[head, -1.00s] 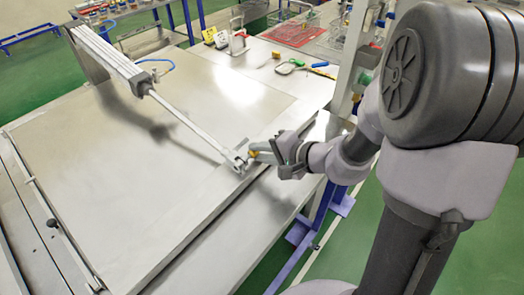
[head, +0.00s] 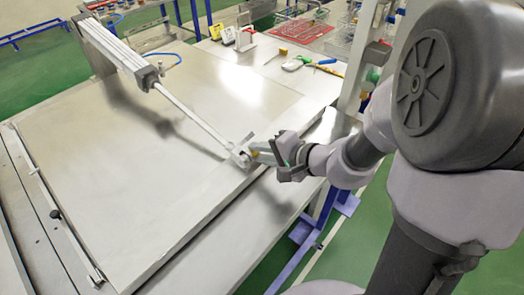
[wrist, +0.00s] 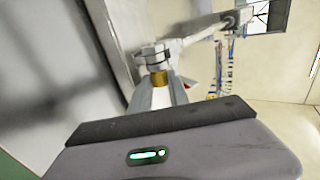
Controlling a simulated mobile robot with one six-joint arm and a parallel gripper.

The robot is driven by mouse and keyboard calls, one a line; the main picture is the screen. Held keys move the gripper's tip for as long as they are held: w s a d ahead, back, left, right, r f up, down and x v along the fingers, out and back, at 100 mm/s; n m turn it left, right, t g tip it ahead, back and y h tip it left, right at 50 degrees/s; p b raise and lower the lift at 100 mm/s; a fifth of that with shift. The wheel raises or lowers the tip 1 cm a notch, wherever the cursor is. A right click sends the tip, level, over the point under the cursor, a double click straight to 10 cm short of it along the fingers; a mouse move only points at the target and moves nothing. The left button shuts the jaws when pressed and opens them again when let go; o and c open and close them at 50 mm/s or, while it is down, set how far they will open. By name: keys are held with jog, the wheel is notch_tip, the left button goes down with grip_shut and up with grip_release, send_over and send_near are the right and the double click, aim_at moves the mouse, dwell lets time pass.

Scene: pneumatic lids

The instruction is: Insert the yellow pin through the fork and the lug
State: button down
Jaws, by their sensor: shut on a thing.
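The yellow pin (wrist: 158,79) is between my fingertips in the wrist view, with its far end at the fork. My gripper (head: 257,152) is shut on the pin, beside the fork at the rod's lower end. The fork (head: 238,157) sits at the end of the cylinder rod (head: 195,121), near the lid's edge, and shows as a pale block in the wrist view (wrist: 152,56). The lug is hard to tell apart from the fork. How deep the pin sits in the holes cannot be told.
The large grey lid (head: 130,180) lies below the rod. The cylinder (head: 112,50) slants down from the back left. Tools, yellow blocks and a red tray (head: 297,33) lie on the bench behind. A blue-legged stand (head: 318,215) is below the right edge.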

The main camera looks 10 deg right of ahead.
jog(key=c, duration=1.2)
grip_release()
jog(key=shift+o, duration=0.2)
jog(key=p+v, duration=0.2)
jog(key=v, duration=1.5)
jog(key=shift+r, duration=0.2)
jog(key=shift+s, duration=0.1)
